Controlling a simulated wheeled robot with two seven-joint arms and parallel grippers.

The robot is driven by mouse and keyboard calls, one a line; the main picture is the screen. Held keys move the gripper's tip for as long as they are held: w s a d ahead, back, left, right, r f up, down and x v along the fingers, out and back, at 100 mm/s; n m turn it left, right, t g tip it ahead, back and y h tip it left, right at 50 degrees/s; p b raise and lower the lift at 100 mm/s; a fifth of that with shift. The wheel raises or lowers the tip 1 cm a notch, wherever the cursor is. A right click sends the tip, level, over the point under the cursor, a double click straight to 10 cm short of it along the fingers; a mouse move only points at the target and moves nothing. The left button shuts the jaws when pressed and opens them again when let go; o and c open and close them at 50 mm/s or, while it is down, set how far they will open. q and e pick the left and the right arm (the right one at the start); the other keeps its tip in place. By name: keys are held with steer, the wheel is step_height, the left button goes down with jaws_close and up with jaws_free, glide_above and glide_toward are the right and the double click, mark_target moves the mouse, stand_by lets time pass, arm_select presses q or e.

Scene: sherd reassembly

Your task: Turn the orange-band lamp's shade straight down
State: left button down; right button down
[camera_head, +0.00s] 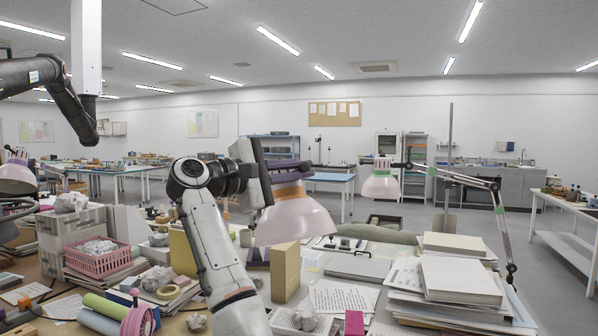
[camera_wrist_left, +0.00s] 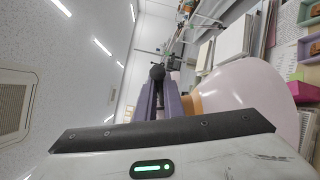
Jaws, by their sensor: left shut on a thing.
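The orange-band lamp has a pale pink shade (camera_head: 298,218), an orange band (camera_head: 290,190) and a purple top (camera_head: 287,168). Its shade hangs mouth downward over the bench, a little tilted in the head view. My left gripper (camera_head: 266,175) comes at the lamp from the left and is shut on its purple top. In the left wrist view, the pink shade (camera_wrist_left: 250,85) and orange band (camera_wrist_left: 191,103) lie to the right of the purple part (camera_wrist_left: 172,100). The exact finger contact is partly hidden. My right gripper does not show.
Another pink-shaded lamp (camera_head: 382,186) stands to the right on a jointed arm. A third lamp (camera_head: 17,180) is at the far left. Below are a tan box (camera_head: 285,272), paper stacks (camera_head: 460,279) and a pink basket (camera_head: 97,260). The bench is crowded; the air above it is mostly free.

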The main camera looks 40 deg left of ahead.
mark_target(304, 206)
arm_select(q)
steer(key=f+m+b, duration=0.1)
steer(key=f+b, duration=0.1)
steer(key=d+f+m+b, duration=0.1)
steer(key=f+m+b, duration=0.1)
steer(key=shift+s+d+t, duration=0.15)
steer(key=shift+s+t, duration=0.05)
steer(key=shift+t, duration=0.1)
steer(key=shift+f+m+h+b, duration=0.3)
steer(key=shift+f+h+b, duration=0.05)
steer(key=shift+h+b, duration=0.05)
steer(key=shift+d+f+m, duration=0.15)
steer(key=shift+m, duration=0.25)
steer(key=c, duration=1.9)
jaws_free()
steer(key=shift+d, duration=0.1)
steer(key=shift+o, duration=0.2)
steer(key=shift+s+r, duration=0.1)
steer(key=shift+r, duration=0.1)
